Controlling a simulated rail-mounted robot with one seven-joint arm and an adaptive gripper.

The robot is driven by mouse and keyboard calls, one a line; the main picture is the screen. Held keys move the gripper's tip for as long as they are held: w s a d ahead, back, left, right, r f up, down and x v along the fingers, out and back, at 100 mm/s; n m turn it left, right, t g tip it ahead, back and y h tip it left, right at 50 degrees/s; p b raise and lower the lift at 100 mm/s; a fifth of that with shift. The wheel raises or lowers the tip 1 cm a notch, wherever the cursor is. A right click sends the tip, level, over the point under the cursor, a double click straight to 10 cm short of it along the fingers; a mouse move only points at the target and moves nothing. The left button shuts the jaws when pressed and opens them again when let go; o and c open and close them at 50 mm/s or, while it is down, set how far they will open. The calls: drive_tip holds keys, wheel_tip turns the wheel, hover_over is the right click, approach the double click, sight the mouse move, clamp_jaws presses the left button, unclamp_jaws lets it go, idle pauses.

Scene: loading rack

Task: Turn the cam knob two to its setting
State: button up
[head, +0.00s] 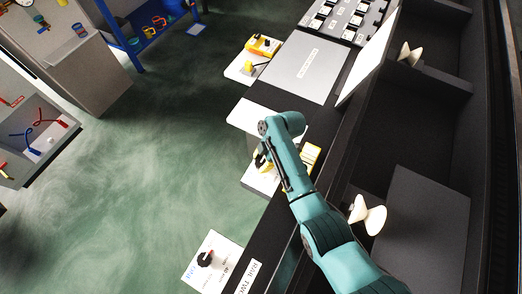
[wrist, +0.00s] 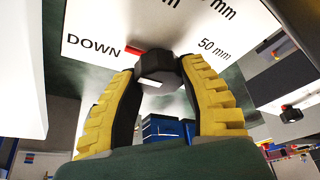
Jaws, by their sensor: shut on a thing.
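A dark faceted knob (wrist: 158,70) sits in front of a white panel (wrist: 100,25) in the wrist view. My gripper (wrist: 160,76) is shut on it, with one yellow-and-black finger on each side. A red pointer mark (wrist: 134,51) lies on the knob's left, beside the word DOWN. The panel also reads 50 mm to the right and other mm marks at the top, partly cut off. In the head view my gripper (head: 262,160) is at a white panel beside the dark rail, and my arm hides the knob there. I cannot read which number this knob bears.
Another white panel with a dark knob (head: 205,258) lies at lower left, near a RAIL TWO label (head: 247,278). A yellow device (head: 262,46) stands on a panel farther up. Pale spool-shaped pieces (head: 368,214) are on the right. The green floor (head: 150,160) is clear.

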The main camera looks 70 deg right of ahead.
drive_tip(key=shift+a+f, duration=0.15)
drive_tip(key=shift+f, duration=0.1)
drive_tip(key=o, duration=1.2)
drive_tip(key=shift+r, duration=0.15)
drive_tip(key=shift+r, duration=0.25)
drive_tip(key=v, duration=1.1)
drive_tip(key=shift+s+r, duration=0.1)
drive_tip(key=shift+r, duration=0.15)
